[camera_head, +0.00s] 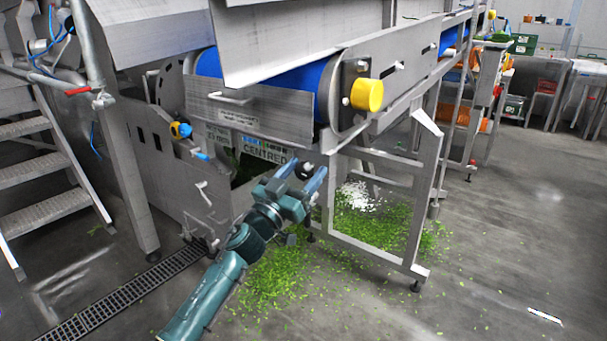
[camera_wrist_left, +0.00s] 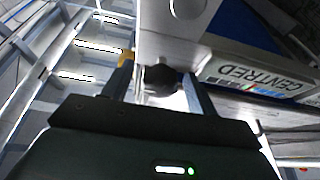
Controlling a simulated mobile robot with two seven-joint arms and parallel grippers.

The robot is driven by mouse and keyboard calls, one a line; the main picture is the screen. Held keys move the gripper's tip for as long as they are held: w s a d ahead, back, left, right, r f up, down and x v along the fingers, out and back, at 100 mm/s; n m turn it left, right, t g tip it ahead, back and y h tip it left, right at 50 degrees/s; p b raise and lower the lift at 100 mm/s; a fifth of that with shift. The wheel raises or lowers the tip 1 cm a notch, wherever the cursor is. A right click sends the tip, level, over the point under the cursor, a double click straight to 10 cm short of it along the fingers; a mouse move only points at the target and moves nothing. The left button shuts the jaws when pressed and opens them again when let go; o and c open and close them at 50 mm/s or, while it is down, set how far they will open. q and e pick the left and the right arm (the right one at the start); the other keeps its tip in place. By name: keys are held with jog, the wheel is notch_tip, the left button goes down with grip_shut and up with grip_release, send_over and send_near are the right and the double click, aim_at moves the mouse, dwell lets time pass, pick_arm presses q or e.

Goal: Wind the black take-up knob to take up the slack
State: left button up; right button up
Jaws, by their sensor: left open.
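The black take-up knob (camera_head: 306,170) shows below the blue conveyor's end, beside the machine's lower frame. It also shows in the left wrist view (camera_wrist_left: 161,79), dark and lobed, in front of a pale metal block (camera_wrist_left: 172,35). My left gripper (camera_head: 302,174) is open, with one finger on each side of the knob. In the left wrist view its fingers (camera_wrist_left: 158,88) flank the knob. A gap shows beside the knob on the right; I cannot tell whether either finger touches it. My right gripper is in neither view.
The blue conveyor belt (camera_head: 304,82) runs above, with a yellow cap (camera_head: 367,95) at its end. A "CENTRED" sign (camera_head: 264,148) lies close to the left. A metal leg frame (camera_head: 424,200) stands right. Green leaf bits (camera_head: 268,281) litter the floor; metal steps (camera_head: 42,207) stand left.

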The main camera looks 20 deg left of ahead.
pick_arm(q)
jog(key=shift+w, duration=0.1)
jog(key=shift+c, duration=0.2)
jog(key=c, duration=0.9)
jog(key=shift+c, duration=0.2)
jog(key=shift+m, duration=0.4)
